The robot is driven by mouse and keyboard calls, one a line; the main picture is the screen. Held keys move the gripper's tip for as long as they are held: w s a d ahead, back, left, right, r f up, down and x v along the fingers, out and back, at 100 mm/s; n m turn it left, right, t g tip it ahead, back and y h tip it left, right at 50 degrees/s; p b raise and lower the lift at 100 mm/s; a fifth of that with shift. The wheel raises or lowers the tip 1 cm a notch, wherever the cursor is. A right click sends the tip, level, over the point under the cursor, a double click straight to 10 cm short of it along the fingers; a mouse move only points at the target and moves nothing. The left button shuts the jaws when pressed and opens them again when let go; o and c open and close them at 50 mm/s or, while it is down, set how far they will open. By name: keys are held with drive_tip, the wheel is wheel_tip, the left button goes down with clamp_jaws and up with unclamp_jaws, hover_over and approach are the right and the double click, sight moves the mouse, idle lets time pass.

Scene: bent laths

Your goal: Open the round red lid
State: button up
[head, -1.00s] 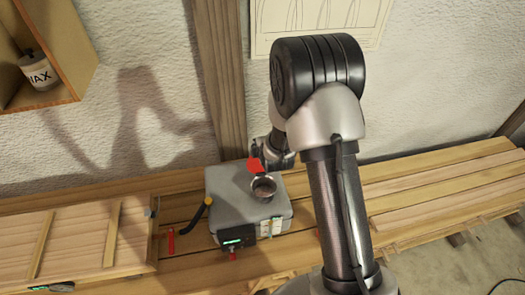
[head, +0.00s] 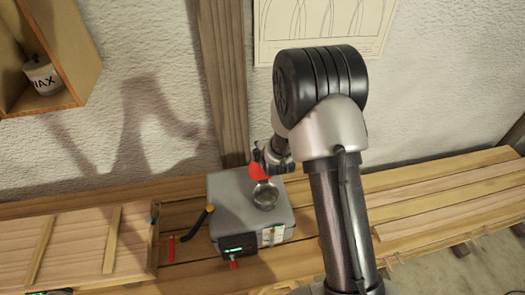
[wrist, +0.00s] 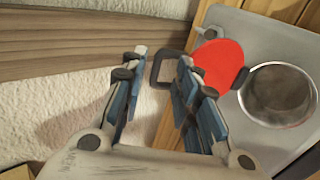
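The round red lid (wrist: 218,65) stands swung up beside the round metal-rimmed opening (wrist: 278,94) of a grey box (head: 228,195). A dark hinge piece joins lid and rim. The lid also shows in the head view (head: 259,172), partly hidden by my gripper. A dark loop handle (wrist: 160,84) is on the side of the lid away from the opening. My gripper (wrist: 162,75) is open, its fingers apart, with part of the handle showing between them. I cannot tell whether a finger touches the handle or lid.
A yellow-tipped black lever (head: 199,222) sticks out from the box's left side. A lit green display (head: 233,249) and a red knob (head: 234,266) are on its front. Wooden laths (head: 450,190) lie right, a wooden board (head: 80,245) left. The wall is close behind.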

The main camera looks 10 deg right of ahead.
drive_tip(key=shift+o, duration=1.2)
drive_tip(key=p+v, duration=0.2)
drive_tip(key=v, duration=0.7)
